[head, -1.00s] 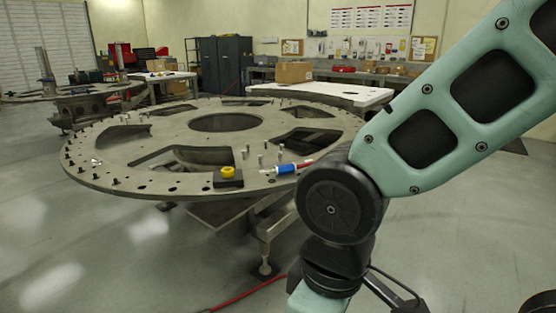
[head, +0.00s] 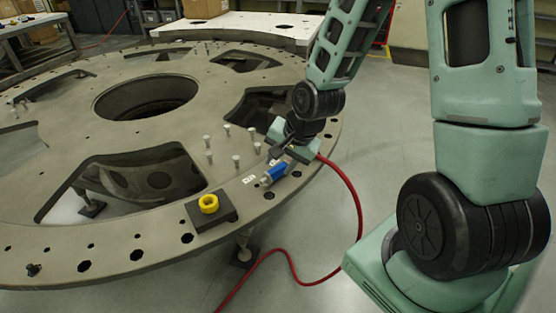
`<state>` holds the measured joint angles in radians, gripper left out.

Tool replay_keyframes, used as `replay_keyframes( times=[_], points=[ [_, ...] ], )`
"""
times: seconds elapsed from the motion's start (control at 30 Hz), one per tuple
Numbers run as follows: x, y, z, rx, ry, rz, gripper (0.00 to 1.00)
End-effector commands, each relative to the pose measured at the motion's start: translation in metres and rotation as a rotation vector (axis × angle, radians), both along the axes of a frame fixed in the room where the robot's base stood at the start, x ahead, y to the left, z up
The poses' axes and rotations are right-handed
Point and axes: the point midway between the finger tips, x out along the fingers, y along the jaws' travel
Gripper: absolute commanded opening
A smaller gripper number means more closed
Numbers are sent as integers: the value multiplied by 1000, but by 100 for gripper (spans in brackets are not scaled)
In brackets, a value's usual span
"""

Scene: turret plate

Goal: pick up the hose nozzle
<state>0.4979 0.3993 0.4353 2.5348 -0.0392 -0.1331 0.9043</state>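The hose nozzle (head: 276,172) is a small blue piece with a pale tip. It lies near the edge of the large round grey turret plate (head: 150,72). A red hose (head: 352,190) shows to its right, hanging over the plate edge to the floor. The join between hose and nozzle is hidden by my gripper. My gripper (head: 283,153) is just above and behind the nozzle, with its dark fingers very close to it. I cannot tell whether they touch it or how far apart they are.
A dark block with a yellow ring (head: 209,204) sits on the plate left of the nozzle. Several upright pegs (head: 236,161) stand close behind it. The plate has large cut-outs and holes. A white table (head: 235,27) stands behind.

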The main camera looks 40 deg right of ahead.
Motion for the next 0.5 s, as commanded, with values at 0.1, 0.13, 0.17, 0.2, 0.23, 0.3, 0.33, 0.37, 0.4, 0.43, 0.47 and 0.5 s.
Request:
replay_keyframes(
  times=[0.1, 0.13, 0.17, 0.2, 0.23, 0.3, 0.33, 0.37, 0.4, 0.43, 0.47, 0.5],
  points=[
    [8, -42, 8, 75, -38, -232, 38],
    [9, -49, 7, 90, -46, -274, 38],
    [10, -55, 7, 102, -55, -310, 38],
    [11, -62, 7, 116, -64, -351, 38],
    [12, -66, 7, 126, -70, -375, 38],
    [14, -72, 5, 139, -79, -410, 38],
    [14, -73, 4, 143, -81, -420, 38],
    [16, -74, 1, 145, -83, -425, 38],
    [18, -74, -2, 147, -84, -427, 38],
    [20, -73, -6, 148, -83, -428, 38],
    [22, -73, -10, 148, -81, -426, 38],
    [25, -72, -16, 147, -82, -425, 38]
  ],
)
